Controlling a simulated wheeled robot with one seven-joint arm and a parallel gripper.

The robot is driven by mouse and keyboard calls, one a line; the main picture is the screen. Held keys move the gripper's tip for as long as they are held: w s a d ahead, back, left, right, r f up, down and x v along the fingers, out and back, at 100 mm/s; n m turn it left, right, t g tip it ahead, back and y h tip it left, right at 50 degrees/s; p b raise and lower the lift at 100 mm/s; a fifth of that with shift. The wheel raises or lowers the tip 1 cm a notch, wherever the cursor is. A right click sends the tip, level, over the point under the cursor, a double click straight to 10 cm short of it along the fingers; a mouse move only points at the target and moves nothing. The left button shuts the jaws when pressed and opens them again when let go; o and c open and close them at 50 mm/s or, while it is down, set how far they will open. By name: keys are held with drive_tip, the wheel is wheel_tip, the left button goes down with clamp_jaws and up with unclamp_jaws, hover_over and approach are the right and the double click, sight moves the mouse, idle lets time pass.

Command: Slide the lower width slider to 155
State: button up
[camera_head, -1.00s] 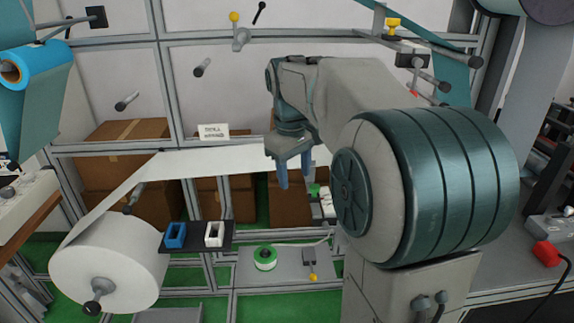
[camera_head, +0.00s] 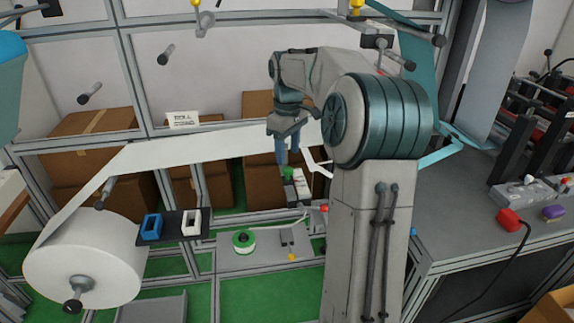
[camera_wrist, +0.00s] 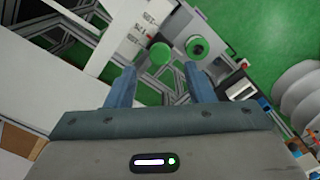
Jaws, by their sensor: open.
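The lower width slider appears as a green knob (camera_head: 288,173) on a white scale (camera_head: 301,184) below the white web. In the wrist view the round green knob (camera_wrist: 160,53) sits beside the white scale (camera_wrist: 133,36), whose printed marks are too blurred to read. My gripper (camera_head: 282,157) hangs just above the knob in the head view, fingers pointing down. In the wrist view the two blue fingers of my gripper (camera_wrist: 160,76) are apart with nothing between them. The knob shows beyond the fingertips, between their lines. I cannot tell the slider's value.
A green-and-white tape roll (camera_head: 244,241) lies on a grey plate right of the scale in the wrist view. The white web (camera_head: 200,144) runs beside my gripper from a large white roll (camera_head: 85,262). A dark holder (camera_head: 170,225) carries blue and white pieces.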

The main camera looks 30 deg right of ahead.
sight(288, 169)
wheel_tip(288, 169, down, 5)
idle(0.3)
